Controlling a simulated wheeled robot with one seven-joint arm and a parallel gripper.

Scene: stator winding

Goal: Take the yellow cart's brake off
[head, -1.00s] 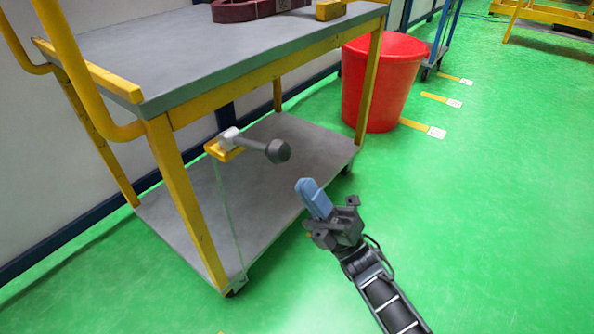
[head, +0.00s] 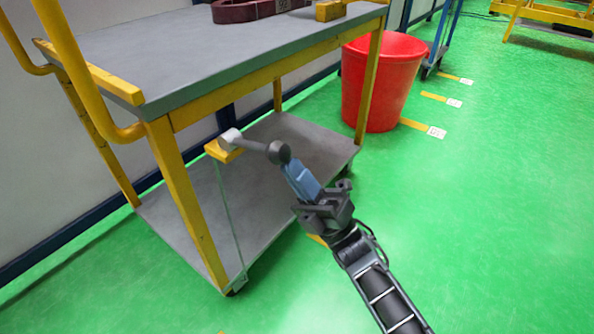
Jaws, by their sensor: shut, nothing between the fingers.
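The yellow cart (head: 175,190) stands at left, with a grey top and a grey lower shelf. Its brake lever (head: 256,147) is a grey rod with a dark round knob (head: 279,152), sticking out to the right from a yellow bracket (head: 222,151) between the two shelves. A thin pale rod (head: 229,215) runs down from the bracket toward the wheel. My gripper (head: 290,169) is shut and empty, its blue fingers pointing up and left. The fingertips are at the knob's lower right edge; I cannot tell whether they touch it.
A red bin (head: 381,85) stands behind the cart on the right. A dark red ring-shaped part (head: 243,10) and a yellow block (head: 330,11) lie on the cart's top. A blue-framed cart (head: 440,40) is farther back.

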